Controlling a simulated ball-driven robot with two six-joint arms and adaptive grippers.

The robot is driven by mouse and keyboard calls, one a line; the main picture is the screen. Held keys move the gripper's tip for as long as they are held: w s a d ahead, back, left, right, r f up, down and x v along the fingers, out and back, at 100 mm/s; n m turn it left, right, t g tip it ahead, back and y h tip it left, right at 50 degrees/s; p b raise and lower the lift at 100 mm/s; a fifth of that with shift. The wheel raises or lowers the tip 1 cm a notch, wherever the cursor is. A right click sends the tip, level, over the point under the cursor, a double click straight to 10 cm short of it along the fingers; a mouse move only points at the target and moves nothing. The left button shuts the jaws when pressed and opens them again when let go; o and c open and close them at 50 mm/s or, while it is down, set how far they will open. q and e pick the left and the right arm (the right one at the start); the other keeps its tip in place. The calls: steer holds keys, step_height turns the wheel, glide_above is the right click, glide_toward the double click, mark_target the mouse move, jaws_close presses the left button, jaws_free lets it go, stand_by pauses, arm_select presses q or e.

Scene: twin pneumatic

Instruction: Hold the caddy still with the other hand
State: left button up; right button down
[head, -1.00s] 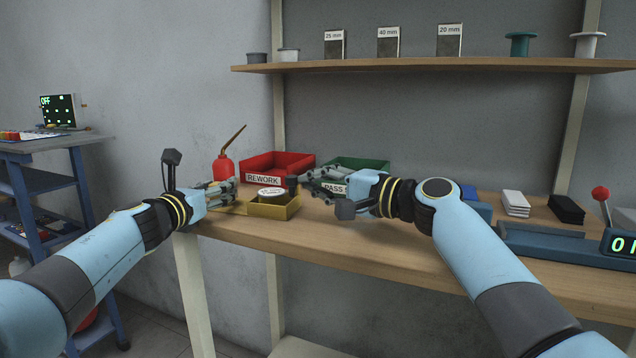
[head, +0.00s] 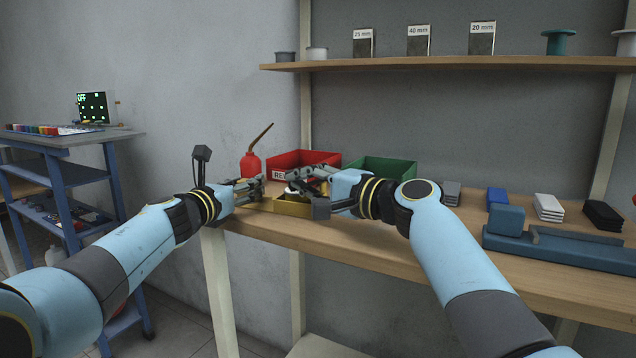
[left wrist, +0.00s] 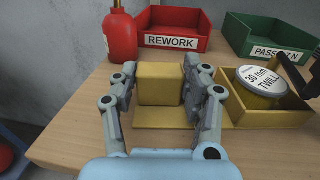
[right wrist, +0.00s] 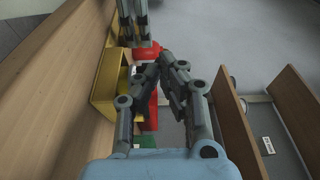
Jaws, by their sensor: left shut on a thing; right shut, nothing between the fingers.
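The yellow caddy (head: 308,211) sits near the table's left front edge, with a yellow block (left wrist: 159,83) on its flat base and an open tray beside it. A roll labelled "30 mm TWILL" (left wrist: 262,80) lies in the tray. My left gripper (head: 258,188) is shut on the yellow block, one finger on each side. My right gripper (head: 294,174) is shut and empty, above the tray; its fingertips meet in the right wrist view (right wrist: 164,66). In the head view it hides part of the roll.
Behind the caddy stand a red REWORK bin (left wrist: 172,17), a green PASS bin (left wrist: 268,30) and a red oil can (head: 250,166). A blue device (head: 560,247) and stacked pads (head: 548,206) lie to the right. The front middle table is clear.

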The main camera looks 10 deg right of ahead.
steer(key=shift+x, duration=0.95)
steer(key=shift+s+a, duration=0.15)
steer(key=shift+s, duration=0.05)
steer(key=v, duration=1.2)
arm_select(q)
steer(key=o, duration=1.4)
steer(key=shift+s, duration=0.1)
